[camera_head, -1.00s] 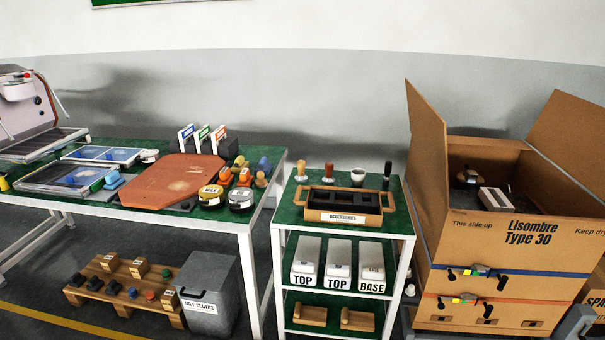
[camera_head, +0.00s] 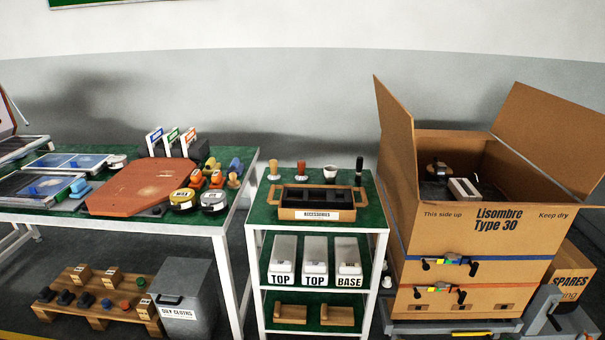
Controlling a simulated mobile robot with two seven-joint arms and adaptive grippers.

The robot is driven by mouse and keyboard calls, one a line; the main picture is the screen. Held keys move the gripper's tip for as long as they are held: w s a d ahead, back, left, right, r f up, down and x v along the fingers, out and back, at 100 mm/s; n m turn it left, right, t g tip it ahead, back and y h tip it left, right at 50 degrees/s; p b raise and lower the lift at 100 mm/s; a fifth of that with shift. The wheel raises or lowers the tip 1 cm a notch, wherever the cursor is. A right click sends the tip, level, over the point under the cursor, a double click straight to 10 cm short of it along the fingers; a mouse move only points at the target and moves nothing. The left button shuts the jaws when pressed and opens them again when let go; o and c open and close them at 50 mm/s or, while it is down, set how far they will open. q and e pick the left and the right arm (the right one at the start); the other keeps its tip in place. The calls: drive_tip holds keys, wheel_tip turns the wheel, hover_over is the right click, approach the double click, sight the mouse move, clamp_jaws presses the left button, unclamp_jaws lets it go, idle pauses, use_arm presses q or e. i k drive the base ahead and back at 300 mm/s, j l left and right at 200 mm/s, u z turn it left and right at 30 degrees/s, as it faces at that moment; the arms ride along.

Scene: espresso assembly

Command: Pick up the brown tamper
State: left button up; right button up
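The reddish-brown tamper (camera_head: 301,168) stands upright at the back of the small shelf unit's green top, behind the wooden accessories tray (camera_head: 317,214). To its left stands a lighter, tan-handled tool (camera_head: 273,171). To its right are a small white cup (camera_head: 330,173) and a black-handled tool (camera_head: 359,170). Nothing touches the reddish-brown tamper. Neither of my grippers is in view.
A long green-topped table (camera_head: 236,163) stands left of the shelf unit, with a gap between them. A large open cardboard box (camera_head: 478,243) stands close on the right, its raised left flap (camera_head: 394,140) near the shelf unit. White boxes (camera_head: 315,255) fill the middle shelf.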

sight(301, 176)
drive_tip(key=i+j+z, duration=0.25)
drive_tip(key=i, duration=0.25)
drive_tip(key=i+j+z, duration=0.25)
drive_tip(key=i+j, duration=0.25)
